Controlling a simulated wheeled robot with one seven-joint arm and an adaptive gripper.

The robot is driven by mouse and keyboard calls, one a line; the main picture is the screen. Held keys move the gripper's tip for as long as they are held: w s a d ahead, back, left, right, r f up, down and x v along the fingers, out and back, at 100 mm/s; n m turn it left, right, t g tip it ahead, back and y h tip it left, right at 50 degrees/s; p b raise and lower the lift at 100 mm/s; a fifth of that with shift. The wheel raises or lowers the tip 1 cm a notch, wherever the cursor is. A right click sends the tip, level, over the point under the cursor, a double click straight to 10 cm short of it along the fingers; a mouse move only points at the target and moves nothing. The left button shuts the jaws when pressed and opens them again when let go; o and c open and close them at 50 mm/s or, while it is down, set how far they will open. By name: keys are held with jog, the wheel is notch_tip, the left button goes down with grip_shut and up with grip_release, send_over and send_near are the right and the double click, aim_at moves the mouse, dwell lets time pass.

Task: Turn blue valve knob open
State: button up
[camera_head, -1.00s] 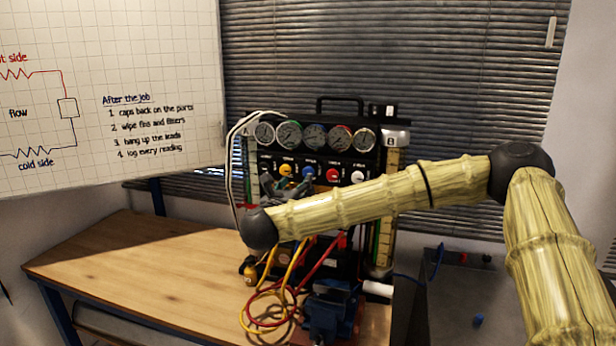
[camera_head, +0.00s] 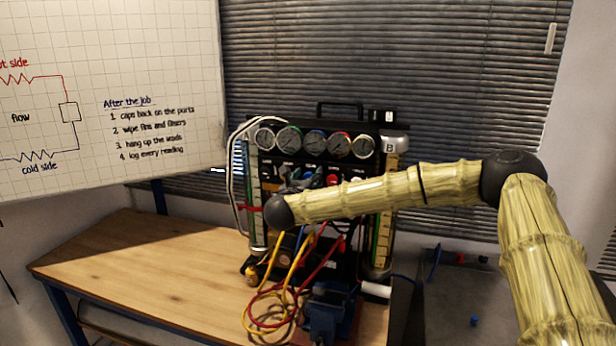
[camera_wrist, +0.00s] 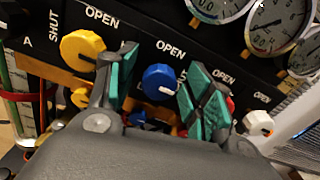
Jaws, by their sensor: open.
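The blue valve knob (camera_wrist: 160,82) is on the rig's dark panel, with an OPEN label above it. Its pale pointer mark points to the right in the wrist view. My gripper (camera_wrist: 160,88) is open, with one green-padded finger on each side of the blue knob. Neither finger clearly touches it. The left finger lies between the yellow knob (camera_wrist: 82,50) and the blue one. In the head view my gripper (camera_head: 296,180) is in front of the panel, and the blue knob is mostly hidden behind it.
A white knob (camera_wrist: 258,123) is at the right of the panel, and a red knob is mostly hidden behind the right finger. Several gauges (camera_head: 314,143) line the rig's top. Yellow and red hoses (camera_head: 290,285) hang below. The bench's left side (camera_head: 150,260) is clear.

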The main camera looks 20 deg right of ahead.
jog(key=shift+c, duration=0.3)
jog(key=c, duration=1)
jog(key=shift+f+n+b, duration=0.1)
jog(key=shift+n+b, duration=0.3)
jog(key=shift+b, duration=0.2)
jog(key=shift+f+n+b, duration=0.1)
jog(key=shift+n+b, duration=0.8)
jog(key=shift+b, duration=0.3)
jog(key=n+b, duration=0.4)
jog(key=n, duration=0.1)
jog(key=shift+n, duration=0.3)
jog(key=n, duration=0.1)
jog(key=n+b, duration=0.1)
jog(key=n, duration=0.3)
jog(key=shift+r, duration=0.25)
jog(key=shift+n, duration=2.4)
jog(key=shift+f, duration=0.1)
